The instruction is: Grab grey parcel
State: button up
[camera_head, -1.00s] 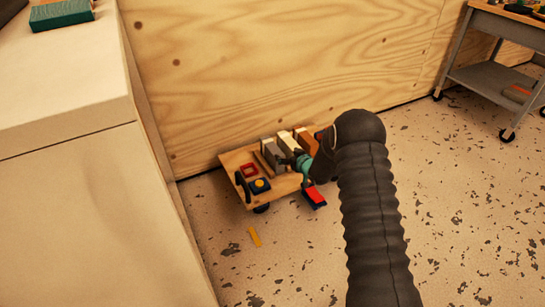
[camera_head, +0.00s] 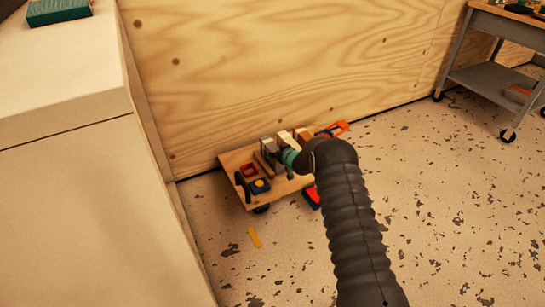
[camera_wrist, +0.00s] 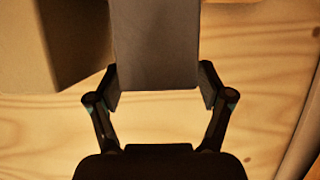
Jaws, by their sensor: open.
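The grey parcel (camera_head: 267,145) stands on a low wooden cart (camera_head: 233,163), partly hidden by my gripper. In the wrist view the grey parcel (camera_wrist: 156,45) is a plain upright block at the top centre. My gripper (camera_head: 279,153) is at the parcel in the head view. In the wrist view my gripper (camera_wrist: 158,80) is open, with one finger on each side of the parcel's near end. I cannot tell whether the fingers touch it.
White and brown items stand just right of the parcel. A plywood wall (camera_head: 250,70) is close behind.

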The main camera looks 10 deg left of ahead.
jog(key=shift+x, duration=1.3)
jog(key=shift+r, duration=0.1)
grip_shut()
